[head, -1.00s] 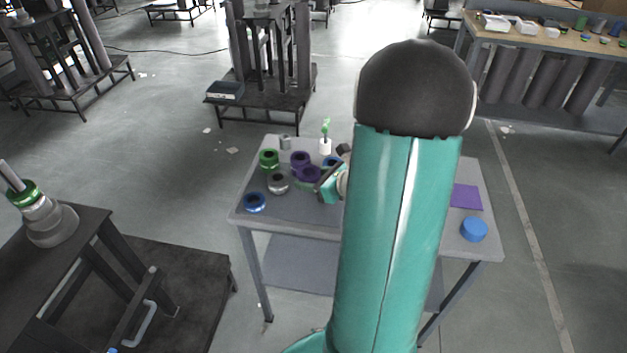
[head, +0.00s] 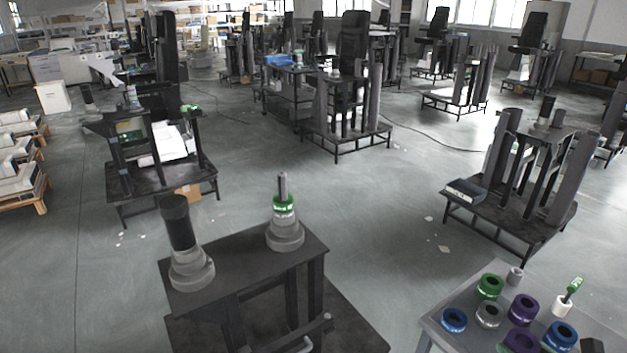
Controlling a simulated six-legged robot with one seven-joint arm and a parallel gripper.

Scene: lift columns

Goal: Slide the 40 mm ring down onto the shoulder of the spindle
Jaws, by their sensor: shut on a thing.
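A stepped grey spindle (head: 285,236) stands upright on a dark stand, with a green and white band (head: 284,207) around it below its thin bare top rod. Left of it, a second grey stepped base (head: 191,271) carries a wide black cylinder. On the grey table at the lower right are rings: green (head: 489,286), silver (head: 488,314), two purple (head: 523,308) and two blue (head: 453,320). I cannot tell which is 40 mm. My gripper does not clearly show; a dark piece (head: 592,346) at the bottom edge is too cut off to identify.
The dark stand top (head: 240,262) has bare room between the two bases. A green and white bottle-like thing (head: 564,304) and a small grey cylinder (head: 515,276) stand on the grey table. Open floor (head: 370,240) separates table and stand. Other column stands (head: 520,190) stand beyond.

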